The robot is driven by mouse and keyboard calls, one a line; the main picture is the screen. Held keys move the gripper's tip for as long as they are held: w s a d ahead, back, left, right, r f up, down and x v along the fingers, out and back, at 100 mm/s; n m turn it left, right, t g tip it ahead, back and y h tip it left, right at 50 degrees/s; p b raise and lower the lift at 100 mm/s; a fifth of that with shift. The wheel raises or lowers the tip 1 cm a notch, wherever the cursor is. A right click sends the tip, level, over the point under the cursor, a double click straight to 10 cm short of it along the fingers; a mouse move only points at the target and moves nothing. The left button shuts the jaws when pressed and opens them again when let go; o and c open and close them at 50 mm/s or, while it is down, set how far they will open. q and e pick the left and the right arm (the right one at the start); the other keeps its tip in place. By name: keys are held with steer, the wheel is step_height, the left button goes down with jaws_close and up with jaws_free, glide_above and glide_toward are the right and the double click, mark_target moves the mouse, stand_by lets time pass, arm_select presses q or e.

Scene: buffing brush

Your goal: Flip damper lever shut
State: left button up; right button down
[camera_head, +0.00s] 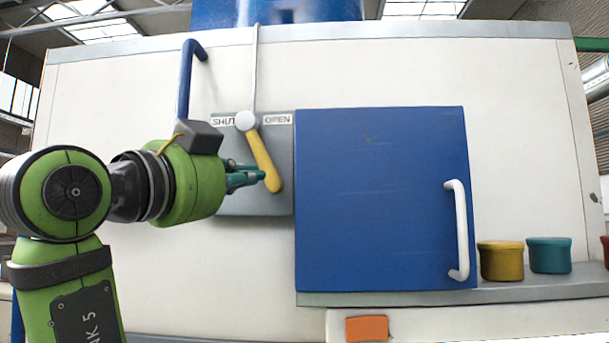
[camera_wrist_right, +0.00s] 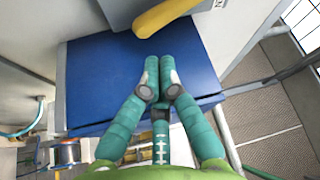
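My right gripper (camera_head: 258,177) is at the left of the lever's lower part. Its teal fingers are drawn together with nothing visible between them. In the right wrist view the fingertips (camera_wrist_right: 158,62) point toward the yellow lever (camera_wrist_right: 165,14), with a gap in the picture. Whether they touch it I cannot tell. My left gripper is out of view.
The grey backing plate (camera_head: 281,205) is on a white cabinet wall (camera_head: 390,75). A blue door (camera_head: 375,200) with a white handle (camera_head: 460,230) is right of the lever. A yellow pot (camera_head: 501,261) and a teal pot (camera_head: 549,255) stand on the ledge. A blue pipe (camera_head: 185,80) rises above my gripper.

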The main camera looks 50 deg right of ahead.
mark_target(260, 162)
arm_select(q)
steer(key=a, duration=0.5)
arm_select(e)
steer(key=d+p, duration=0.1)
steer(key=d+r+p, duration=0.1)
steer(key=r+p, duration=0.1)
steer(key=shift+w+d+r, duration=0.1)
steer(key=shift+w+d, duration=0.15)
steer(key=shift+d, duration=0.15)
steer(key=p+x, duration=0.2)
steer(key=x, duration=0.1)
steer(key=shift+w+d, duration=0.1)
steer(key=shift+d, duration=0.2)
steer(key=shift+w+d+p, duration=0.15)
steer(key=shift+d+p, duration=0.2)
steer(key=shift+d, duration=0.25)
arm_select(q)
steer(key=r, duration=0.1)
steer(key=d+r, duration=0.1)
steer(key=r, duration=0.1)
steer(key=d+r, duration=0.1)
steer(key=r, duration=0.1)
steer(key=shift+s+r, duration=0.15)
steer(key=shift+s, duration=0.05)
arm_select(e)
steer(key=shift+a, duration=0.1)
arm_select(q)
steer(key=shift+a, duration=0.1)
